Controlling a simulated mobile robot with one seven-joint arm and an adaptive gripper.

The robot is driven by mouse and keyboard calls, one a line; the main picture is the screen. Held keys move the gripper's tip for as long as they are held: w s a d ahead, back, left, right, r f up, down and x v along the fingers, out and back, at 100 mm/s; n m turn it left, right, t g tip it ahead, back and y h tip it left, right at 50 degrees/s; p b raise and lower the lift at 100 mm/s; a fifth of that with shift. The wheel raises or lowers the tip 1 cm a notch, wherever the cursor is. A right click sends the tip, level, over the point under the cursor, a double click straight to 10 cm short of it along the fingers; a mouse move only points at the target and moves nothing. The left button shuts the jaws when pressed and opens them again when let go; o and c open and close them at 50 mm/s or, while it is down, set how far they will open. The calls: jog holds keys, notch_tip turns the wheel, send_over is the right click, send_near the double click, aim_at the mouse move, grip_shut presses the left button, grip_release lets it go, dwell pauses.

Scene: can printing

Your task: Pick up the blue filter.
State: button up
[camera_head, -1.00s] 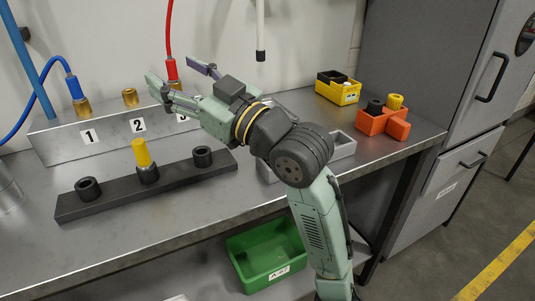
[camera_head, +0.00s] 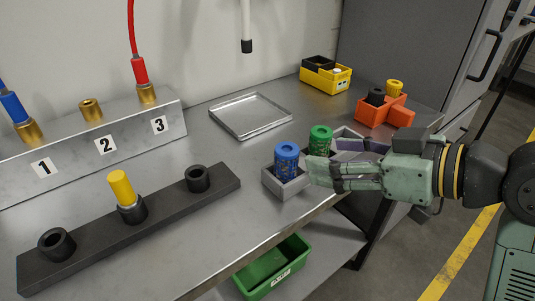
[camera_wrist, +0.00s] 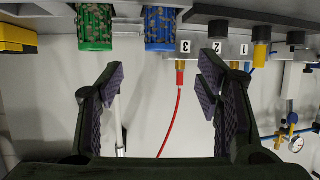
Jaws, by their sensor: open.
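The blue filter (camera_head: 287,160) stands upright in the grey holder (camera_head: 290,190) near the front edge of the bench. In the wrist view the blue filter (camera_wrist: 161,27) hangs upside down at the top, above the space between my fingers. The green filter (camera_head: 320,141) stands behind and to its right, partly hidden by my gripper. It is left of the blue one in the wrist view (camera_wrist: 94,27). My gripper (camera_head: 326,160) is open and empty, right of the blue filter, fingers pointing left. Its two padded fingers are spread apart in the wrist view (camera_wrist: 158,88).
A black bar (camera_head: 80,250) with sockets holds a yellow-topped piece (camera_head: 122,188). An empty metal tray (camera_head: 215,113) lies behind the filters. Yellow (camera_head: 318,80) and orange (camera_head: 371,120) bins stand at the back right. A green crate (camera_head: 272,267) is below the bench.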

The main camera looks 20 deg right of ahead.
aim_at(297, 153)
jog(key=p+x, duration=0.3)
jog(key=x, duration=0.7)
jog(key=shift+w+a+f, duration=0.1)
jog(key=shift+w, duration=0.05)
jog(key=c, duration=1.3)
